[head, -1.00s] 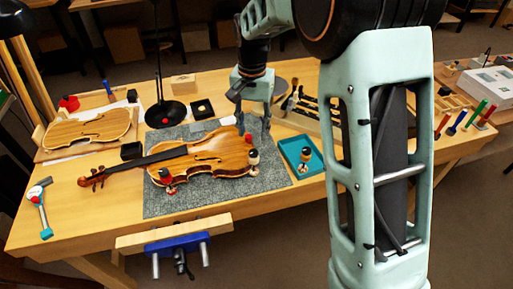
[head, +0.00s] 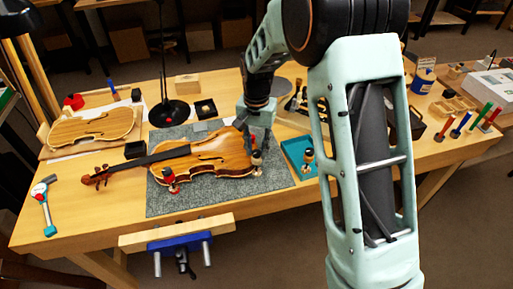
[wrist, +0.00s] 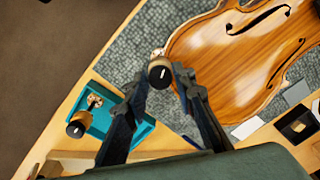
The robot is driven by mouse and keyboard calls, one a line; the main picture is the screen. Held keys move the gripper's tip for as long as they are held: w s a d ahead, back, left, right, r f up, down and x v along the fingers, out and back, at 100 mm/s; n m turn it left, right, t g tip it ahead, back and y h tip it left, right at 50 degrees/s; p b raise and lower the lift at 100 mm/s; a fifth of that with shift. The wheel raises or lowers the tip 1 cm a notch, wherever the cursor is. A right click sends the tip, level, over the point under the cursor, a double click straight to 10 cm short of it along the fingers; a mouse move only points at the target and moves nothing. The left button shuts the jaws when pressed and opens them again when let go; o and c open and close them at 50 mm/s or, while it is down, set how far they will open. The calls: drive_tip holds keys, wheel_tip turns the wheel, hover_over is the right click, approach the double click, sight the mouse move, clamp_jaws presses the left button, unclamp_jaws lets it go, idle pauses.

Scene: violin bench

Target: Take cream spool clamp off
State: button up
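The violin (head: 205,163) lies on a grey mat, with its body at the right; it also shows in the wrist view (wrist: 240,60). The cream spool clamp (head: 257,161), with a dark top, stands at the right end of the violin body. In the wrist view this clamp (wrist: 160,74) shows from above, between the fingertips. My gripper (head: 254,143) is right over the clamp; in the wrist view its fingers (wrist: 160,80) are apart, one on each side of it. I see no clear contact. The clamp's lower part is hidden.
A teal tray (head: 291,149) right of the mat holds another dark-topped clamp (head: 308,159). A red-topped clamp (head: 169,178) sits at the violin's near edge. A black lamp base (head: 169,113) stands behind the violin. A blue vise (head: 180,244) is at the bench front.

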clamp_jaws()
drive_tip(key=shift+n, duration=0.3)
drive_tip(key=n, duration=0.3)
drive_tip(key=shift+n+b, duration=0.3)
drive_tip(key=shift+n, duration=0.1)
drive_tip(key=n, duration=1)
drive_tip(key=shift+d+p, duration=0.1)
drive_tip(key=shift+p, duration=0.25)
drive_tip(key=n+p, duration=0.1)
drive_tip(key=n, duration=0.3)
drive_tip(key=shift+w+n, duration=0.1)
drive_tip(key=shift+n, duration=0.3)
